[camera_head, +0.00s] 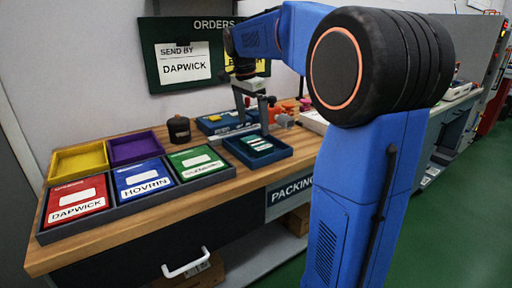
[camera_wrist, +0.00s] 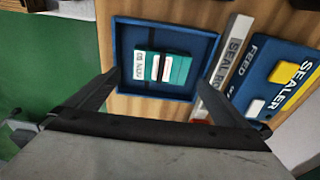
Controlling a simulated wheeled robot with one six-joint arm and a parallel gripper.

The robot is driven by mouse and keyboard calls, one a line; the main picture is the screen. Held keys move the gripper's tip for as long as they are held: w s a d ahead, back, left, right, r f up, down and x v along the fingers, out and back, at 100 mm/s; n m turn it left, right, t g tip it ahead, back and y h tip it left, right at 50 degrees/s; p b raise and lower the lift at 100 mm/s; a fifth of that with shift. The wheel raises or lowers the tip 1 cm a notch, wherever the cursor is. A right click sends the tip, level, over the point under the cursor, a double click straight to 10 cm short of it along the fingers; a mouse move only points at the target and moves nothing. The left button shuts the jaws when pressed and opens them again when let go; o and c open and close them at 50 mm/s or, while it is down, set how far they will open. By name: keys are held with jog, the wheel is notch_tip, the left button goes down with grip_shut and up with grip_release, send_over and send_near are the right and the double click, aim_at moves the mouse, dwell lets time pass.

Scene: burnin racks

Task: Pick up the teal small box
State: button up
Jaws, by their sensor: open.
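The teal small box (camera_wrist: 162,67) lies inside a dark blue tray (camera_wrist: 128,84) in the wrist view, with white labels on its top. In the head view the teal small box (camera_head: 257,143) shows in the tray (camera_head: 275,158) on the wooden bench. My gripper (camera_wrist: 158,84) is open and empty, its two fingers reaching in from either side of the lower part of the wrist view. In the head view my gripper (camera_head: 257,106) is above the tray, and its fingers partly hide what is behind. The box is apart from the fingers.
A blue sealer (camera_wrist: 277,75) and a grey seal strip (camera_wrist: 225,66) lie right of the tray in the wrist view. Red, blue and green labelled bins (camera_head: 145,178) and yellow and purple trays (camera_head: 79,160) stand left on the bench. A dark round container (camera_head: 179,130) stands behind.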

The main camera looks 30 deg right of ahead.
aim_at(256, 142)
jog(key=shift+w+d+f, duration=0.1)
jog(key=shift+d+f, duration=0.15)
jog(key=shift+f, duration=1)
jog(key=shift+d+f, duration=0.25)
jog(key=shift+f, duration=1.05)
jog(key=shift+w+d+f, duration=0.1)
jog(key=shift+d+f, duration=0.15)
jog(key=shift+f, duration=1)
jog(key=c, duration=0.9)
